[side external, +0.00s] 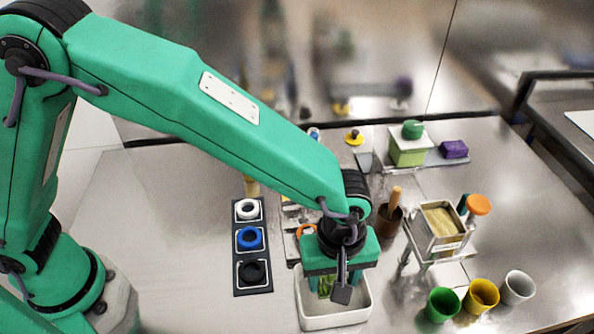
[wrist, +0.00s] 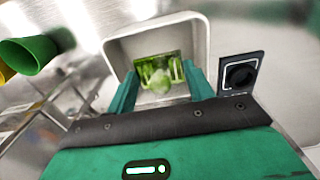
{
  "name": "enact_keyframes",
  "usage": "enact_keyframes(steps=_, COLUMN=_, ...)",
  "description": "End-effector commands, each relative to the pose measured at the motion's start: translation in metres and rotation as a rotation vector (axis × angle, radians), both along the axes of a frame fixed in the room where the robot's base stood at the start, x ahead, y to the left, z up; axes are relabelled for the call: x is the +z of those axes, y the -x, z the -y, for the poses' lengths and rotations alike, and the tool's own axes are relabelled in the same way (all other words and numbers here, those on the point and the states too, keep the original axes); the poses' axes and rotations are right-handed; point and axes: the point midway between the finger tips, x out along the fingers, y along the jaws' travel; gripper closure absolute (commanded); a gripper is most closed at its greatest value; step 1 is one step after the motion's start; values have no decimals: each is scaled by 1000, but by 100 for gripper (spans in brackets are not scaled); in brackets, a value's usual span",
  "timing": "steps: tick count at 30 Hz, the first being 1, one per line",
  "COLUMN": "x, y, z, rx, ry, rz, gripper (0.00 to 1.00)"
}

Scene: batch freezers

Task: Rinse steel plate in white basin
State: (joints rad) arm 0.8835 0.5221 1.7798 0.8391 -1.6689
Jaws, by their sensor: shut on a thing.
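My gripper (side external: 332,284) points down over the white basin (side external: 333,322) at the front of the table. In the wrist view my gripper (wrist: 161,88) has its two green fingers on either side of a shiny rectangular plate (wrist: 155,68), and it is shut on it. The plate's face mirrors green. The basin (wrist: 115,50) frames the plate there, so the plate is over or within the basin. I cannot tell whether it touches the bottom. In the side view, my gripper and wrist hide most of the plate.
A dark rack (side external: 253,262) with white, blue and black rings stands left of the basin. Green (side external: 442,304), yellow (side external: 481,296) and white (side external: 518,287) cups stand at right. A raised metal container (side external: 438,226) and brown pot (side external: 388,222) are behind. The table's left part is clear.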

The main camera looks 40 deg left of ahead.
Motion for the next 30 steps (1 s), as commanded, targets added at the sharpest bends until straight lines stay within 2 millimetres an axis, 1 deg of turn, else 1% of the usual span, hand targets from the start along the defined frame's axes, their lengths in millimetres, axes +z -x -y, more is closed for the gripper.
enact_keyframes(steps=18, x=-39, y=0, z=0, rx=0, ry=-1, rz=-1, gripper=73)
enact_keyframes(steps=24, x=-46, y=0, z=0, rx=0, ry=-1, rz=-1, gripper=73)
enact_keyframes(steps=30, x=-48, y=0, z=0, rx=0, ry=0, rz=0, gripper=73)
